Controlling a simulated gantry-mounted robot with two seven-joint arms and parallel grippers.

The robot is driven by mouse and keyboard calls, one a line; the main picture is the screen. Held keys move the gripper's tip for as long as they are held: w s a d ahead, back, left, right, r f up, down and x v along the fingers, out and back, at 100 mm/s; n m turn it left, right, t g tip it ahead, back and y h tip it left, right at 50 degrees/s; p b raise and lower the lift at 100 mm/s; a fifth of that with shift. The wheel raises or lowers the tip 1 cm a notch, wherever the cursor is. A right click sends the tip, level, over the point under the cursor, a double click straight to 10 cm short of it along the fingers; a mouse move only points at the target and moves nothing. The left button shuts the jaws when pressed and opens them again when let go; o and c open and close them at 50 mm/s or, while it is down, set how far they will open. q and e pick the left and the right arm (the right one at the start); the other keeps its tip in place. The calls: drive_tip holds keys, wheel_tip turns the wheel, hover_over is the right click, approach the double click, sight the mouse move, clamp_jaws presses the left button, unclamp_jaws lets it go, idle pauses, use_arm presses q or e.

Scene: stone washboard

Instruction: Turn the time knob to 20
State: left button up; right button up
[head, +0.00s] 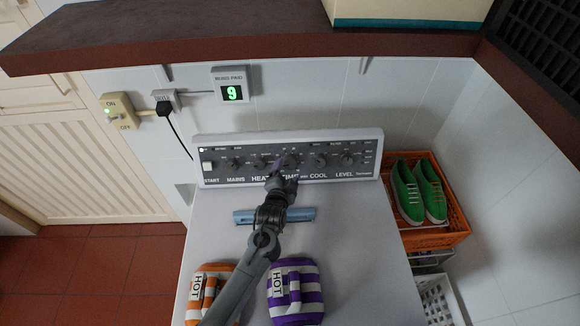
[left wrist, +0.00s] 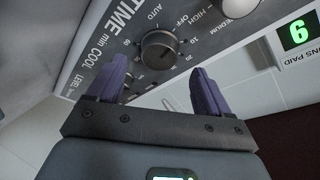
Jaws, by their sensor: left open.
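The time knob (left wrist: 160,48) is a round dark dial above the word TIME, with a printed scale around it, on the grey control panel (left wrist: 100,50). In the head view the time knob (head: 291,160) is in the middle of the panel, just beyond my gripper. My left gripper (left wrist: 157,76) is open, its two purple fingers pointing at the panel. The knob shows between and beyond the fingertips, and no contact is visible. In the head view my left gripper (head: 279,171) covers part of the TIME lettering. I cannot tell exactly which number the knob points to. My right gripper is not in view.
Other knobs flank the time knob, including the level knob (head: 347,160). A green display (head: 232,93) reads 9. Orange-striped (head: 208,290) and purple-striped (head: 296,290) items marked HOT lie on the machine top. Green shoes (head: 420,192) sit in an orange crate (head: 450,238) at right.

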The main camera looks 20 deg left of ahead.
sight(290, 165)
use_arm(q)
drive_tip(key=shift+x, duration=2.25)
drive_tip(key=shift+c, duration=0.5)
drive_tip(key=c, duration=0.9)
